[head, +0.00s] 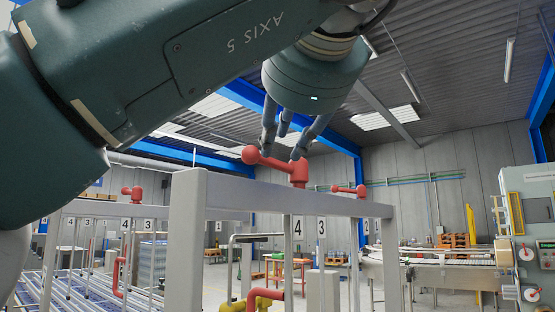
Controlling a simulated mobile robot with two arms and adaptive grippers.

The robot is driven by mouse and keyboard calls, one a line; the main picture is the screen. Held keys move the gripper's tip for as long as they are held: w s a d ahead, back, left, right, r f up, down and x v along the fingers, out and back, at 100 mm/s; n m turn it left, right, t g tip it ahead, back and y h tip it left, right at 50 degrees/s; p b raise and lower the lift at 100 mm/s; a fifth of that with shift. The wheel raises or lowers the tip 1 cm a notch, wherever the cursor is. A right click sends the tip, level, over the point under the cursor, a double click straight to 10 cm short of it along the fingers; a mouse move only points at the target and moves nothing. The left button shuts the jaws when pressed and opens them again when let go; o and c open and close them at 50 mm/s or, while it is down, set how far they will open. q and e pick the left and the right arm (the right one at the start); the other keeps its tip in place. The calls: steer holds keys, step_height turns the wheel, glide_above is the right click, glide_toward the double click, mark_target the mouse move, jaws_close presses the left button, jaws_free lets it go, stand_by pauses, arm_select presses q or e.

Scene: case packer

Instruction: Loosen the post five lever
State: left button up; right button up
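A red lever (275,164) with a ball-ended handle sits on top of a grey frame in the middle of the head view, its ball at the left and its hub at the right. My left gripper (282,154) hangs from above with its fingers spread, the tips overlapping the lever's handle in the picture. I cannot tell whether they touch it. Similar red levers show at the left (133,193) and right (349,190). Plates reading 3 and 4 are visible, but no plate reading 5, so I cannot tell which lever is post five's. My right gripper is not in view.
The grey frame's thick post (187,240) and top rail (345,207) stand close in front. Yellow and red fittings (240,306) are low in the middle. A conveyor (440,270) and a control cabinet (535,225) stand at the right. My own arm covers the upper left.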

arm_select(q)
steer(key=shift+v, duration=1.3)
